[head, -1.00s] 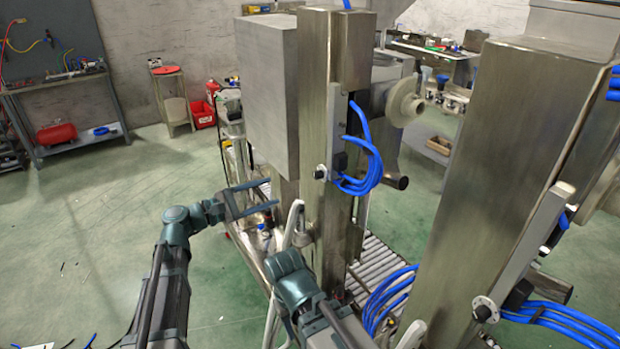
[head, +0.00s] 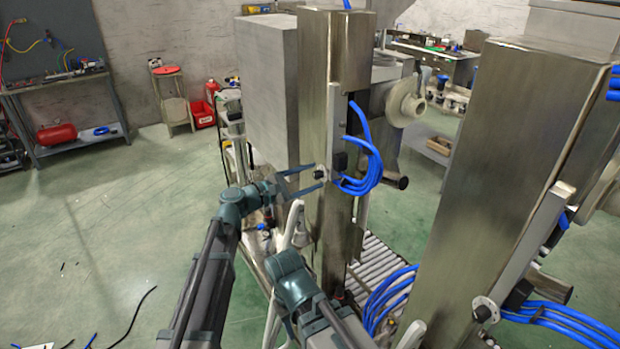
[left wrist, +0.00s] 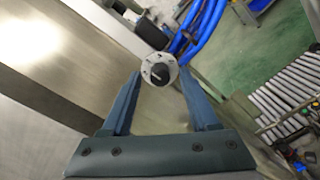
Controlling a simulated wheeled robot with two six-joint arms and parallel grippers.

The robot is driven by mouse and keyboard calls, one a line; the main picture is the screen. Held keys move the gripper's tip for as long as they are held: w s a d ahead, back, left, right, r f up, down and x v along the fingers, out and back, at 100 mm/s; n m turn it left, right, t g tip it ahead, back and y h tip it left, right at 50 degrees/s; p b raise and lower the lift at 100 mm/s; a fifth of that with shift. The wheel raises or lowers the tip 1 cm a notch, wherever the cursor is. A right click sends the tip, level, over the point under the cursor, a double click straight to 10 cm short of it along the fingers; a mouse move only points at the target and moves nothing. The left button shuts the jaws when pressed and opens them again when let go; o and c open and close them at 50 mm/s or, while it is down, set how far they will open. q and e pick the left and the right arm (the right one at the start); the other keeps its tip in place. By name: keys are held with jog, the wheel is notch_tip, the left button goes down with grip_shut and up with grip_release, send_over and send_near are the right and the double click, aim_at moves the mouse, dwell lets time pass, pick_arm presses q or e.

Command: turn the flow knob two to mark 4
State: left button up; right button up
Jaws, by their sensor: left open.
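A second similar knob (head: 485,310) is on the right column. I cannot tell which is number two. My right gripper does not show.
Blue hoses (head: 366,160) loop out just right of the left knob. A grey box (head: 270,90) stands above and left of it. A roller conveyor (head: 375,262) runs behind the columns. My other arm is below the left gripper. The green floor at left is mostly clear.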

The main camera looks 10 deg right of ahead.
pick_arm(q)
grip_shut()
dwell(0.3)
dwell(0.3)
jog(key=m, duration=0.4)
jog(key=shift+m, duration=0.3)
jog(key=m, duration=0.4)
jog(key=shift+m, duration=0.4)
grip_release()
